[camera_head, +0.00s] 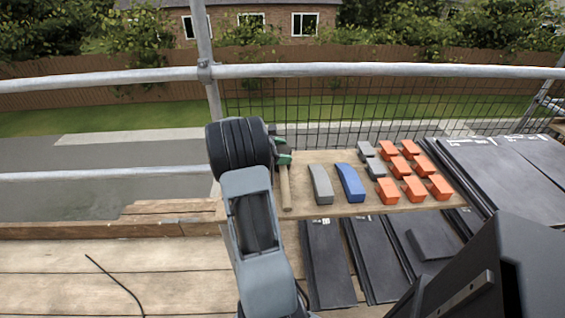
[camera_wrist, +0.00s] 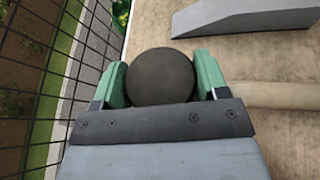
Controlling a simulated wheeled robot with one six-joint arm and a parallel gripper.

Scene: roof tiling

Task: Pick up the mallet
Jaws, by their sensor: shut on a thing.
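The mallet has a black round head, seen end-on between the green fingers of my gripper (camera_wrist: 160,82) in the wrist view. The mallet's head (camera_wrist: 160,75) touches or nearly touches both fingers, and its pale wooden handle (camera_wrist: 275,95) runs off to the right along the board. In the head view the mallet's handle (camera_head: 285,188) lies over the left end of the wooden board, pointing toward me. My gripper (camera_head: 282,152) is shut on the mallet there, with the head mostly hidden behind my wrist.
On the board (camera_head: 330,207) lie a grey wedge (camera_head: 320,184), a blue wedge (camera_head: 350,182), several orange blocks (camera_head: 388,190) and a few small grey blocks (camera_head: 375,168). Dark tiles (camera_head: 325,262) lie in front and to the right (camera_head: 500,170). A scaffold rail (camera_head: 390,70) and mesh stand behind.

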